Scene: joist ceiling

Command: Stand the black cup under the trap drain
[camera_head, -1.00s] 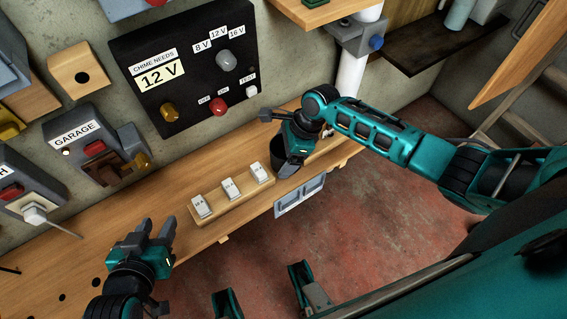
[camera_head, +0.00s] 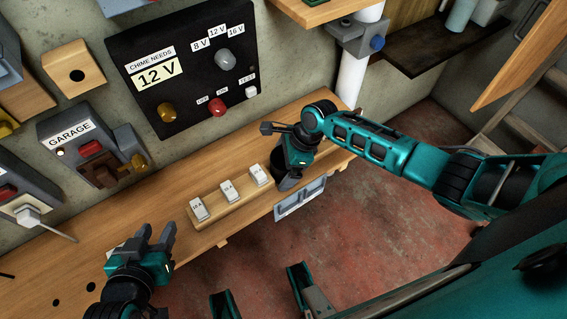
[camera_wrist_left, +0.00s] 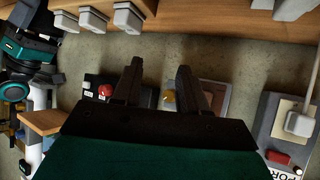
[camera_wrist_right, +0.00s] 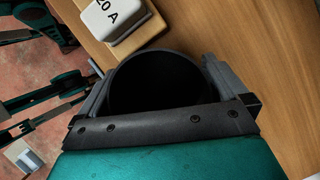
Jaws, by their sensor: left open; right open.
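The black cup (camera_head: 279,165) stands near the right end of the wooden bench, partly hidden by my right gripper. My right gripper (camera_head: 279,158) is open, with its fingers on either side of the cup. In the right wrist view the cup's round dark mouth (camera_wrist_right: 160,85) fills the space between the fingers; I cannot tell whether they touch it. The trap drain appears to be the grey fitting with a blue knob (camera_head: 360,38) on the white pipe, up and to the right of the cup. My left gripper (camera_head: 157,236) is open and empty above the bench's left part.
A wooden strip with several white blocks (camera_head: 228,190) stands just left of the cup on the bench (camera_head: 180,180). The black chime panel (camera_head: 170,60) is on the wall behind. A dark shelf (camera_head: 430,50) is right of the pipe. The bench behind the cup looks clear.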

